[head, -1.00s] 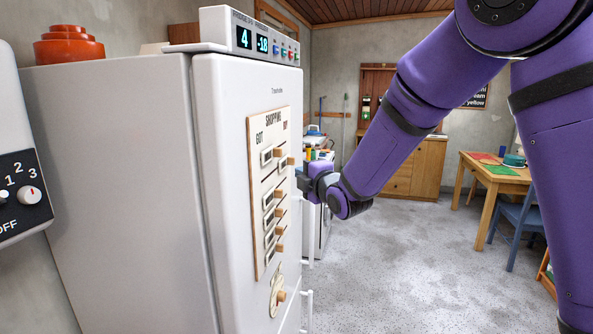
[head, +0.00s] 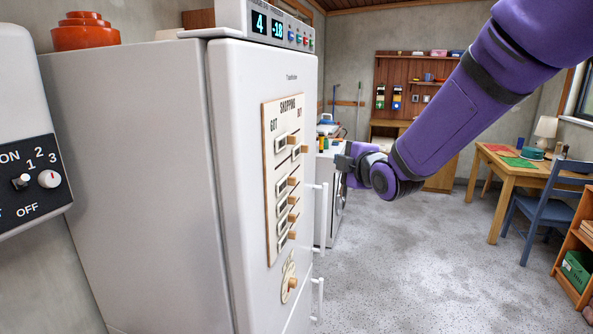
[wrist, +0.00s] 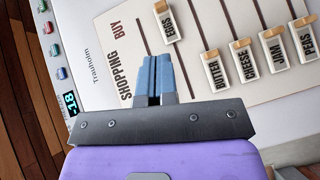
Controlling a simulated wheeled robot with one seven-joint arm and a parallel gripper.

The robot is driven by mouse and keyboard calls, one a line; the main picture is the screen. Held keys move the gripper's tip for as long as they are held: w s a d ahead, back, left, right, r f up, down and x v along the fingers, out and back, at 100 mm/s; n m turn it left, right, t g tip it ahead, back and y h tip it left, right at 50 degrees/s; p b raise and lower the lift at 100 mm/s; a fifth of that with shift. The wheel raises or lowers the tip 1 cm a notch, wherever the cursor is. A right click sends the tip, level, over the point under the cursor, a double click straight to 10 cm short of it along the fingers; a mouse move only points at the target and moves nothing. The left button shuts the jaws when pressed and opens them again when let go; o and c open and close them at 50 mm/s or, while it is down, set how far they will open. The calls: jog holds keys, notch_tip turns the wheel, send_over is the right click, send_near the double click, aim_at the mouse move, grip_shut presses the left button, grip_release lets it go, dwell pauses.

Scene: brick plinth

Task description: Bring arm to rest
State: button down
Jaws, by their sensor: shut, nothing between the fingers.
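My purple arm reaches in from the upper right in the head view, with my gripper (head: 343,163) in front of the fridge door and to the right of the shopping board. In the wrist view my gripper (wrist: 153,79) has its blue fingers together with nothing between them. The shopping board (head: 270,200) is fixed to the white fridge (head: 232,130) and carries several sliders with wooden knobs. In the wrist view the board (wrist: 190,60) shows the label tiles EGGS, BUTTER, CHEESE, JAM and PEAS. The fingers appear apart from the EGGS tile (wrist: 169,22).
A control panel (head: 38,180) is at the left and a display unit (head: 268,25) sits on the fridge. Door handles (head: 322,215) stick out below my gripper. A wooden table (head: 505,170), a blue chair (head: 545,210) and a shelf (head: 575,255) stand right. The grey floor between is clear.

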jog(key=s+d+r+m+g+h, duration=0.2)
jog(key=s+d+r+m, duration=0.1)
jog(key=s+d+m, duration=0.35)
jog(key=s+d+m+g+h, duration=0.1)
jog(key=s+d+m+g, duration=0.1)
jog(key=s, duration=0.8)
jog(key=s+d+m+g+h, duration=0.1)
jog(key=s+d+m+g, duration=0.2)
jog(key=s+m, duration=0.4)
jog(key=s+d+m+g+h, duration=0.1)
jog(key=s+d+m+g, duration=0.2)
jog(key=s, duration=0.9)
jog(key=shift+s+d+f+m+h, duration=0.35)
jog(key=shift+d+m, duration=0.4)
jog(key=shift+d, duration=0.3)
